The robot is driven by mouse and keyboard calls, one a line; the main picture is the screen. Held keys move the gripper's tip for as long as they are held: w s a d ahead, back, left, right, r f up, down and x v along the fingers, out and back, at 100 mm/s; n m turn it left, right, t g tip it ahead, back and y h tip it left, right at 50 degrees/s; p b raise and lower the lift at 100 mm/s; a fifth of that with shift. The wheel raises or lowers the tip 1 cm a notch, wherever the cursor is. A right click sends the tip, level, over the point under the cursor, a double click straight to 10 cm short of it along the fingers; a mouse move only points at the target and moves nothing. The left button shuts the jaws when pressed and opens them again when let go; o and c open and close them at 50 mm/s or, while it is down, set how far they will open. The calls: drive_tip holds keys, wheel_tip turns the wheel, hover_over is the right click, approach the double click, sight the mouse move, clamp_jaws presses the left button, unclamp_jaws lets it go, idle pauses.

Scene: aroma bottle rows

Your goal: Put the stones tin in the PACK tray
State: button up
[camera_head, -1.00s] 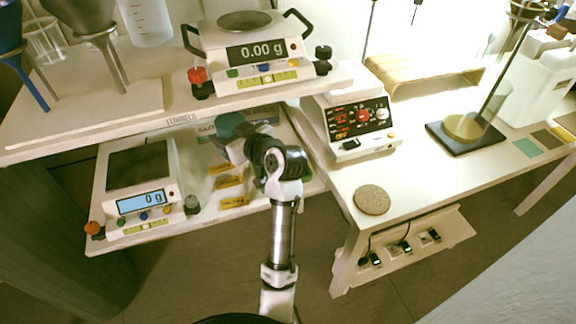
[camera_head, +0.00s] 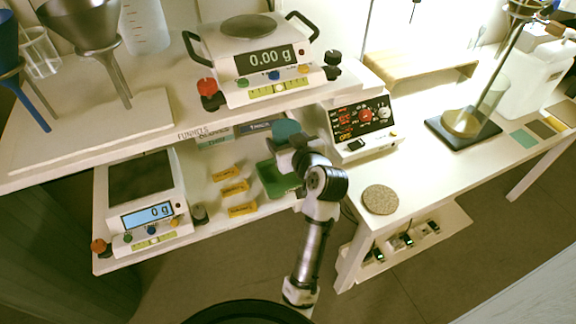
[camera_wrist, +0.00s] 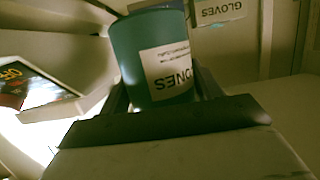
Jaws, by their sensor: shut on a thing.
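My gripper (camera_head: 284,145) is shut on a teal tin (camera_wrist: 150,45), whose white label shows letters ending in "ONES". In the head view the teal tin (camera_head: 287,129) shows just beyond my gripper, under the upper shelf. A green tray (camera_head: 268,184) lies on the lower shelf, left of and below my gripper, partly hidden by my arm. No PACK lettering is readable on it.
Several yellow labels (camera_head: 231,188) and a scale (camera_head: 150,214) are left of the green tray. The upper shelf (camera_head: 205,122) with a balance (camera_head: 262,60) overhangs this space. A red-display instrument (camera_head: 362,128) stands close on the right. A "GLOVES" sign (camera_wrist: 220,10) shows behind the tin.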

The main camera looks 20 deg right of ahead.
drive_tip(key=shift+f, duration=3.7)
drive_tip(key=shift+f, duration=0.2)
drive_tip(key=o, duration=1.7)
drive_tip(key=shift+s+r, duration=0.1)
drive_tip(key=shift+r, duration=0.05)
drive_tip(key=b+v, duration=0.1)
drive_tip(key=v, duration=1)
drive_tip(key=shift+s+r, duration=0.1)
drive_tip(key=shift+s, duration=0.3)
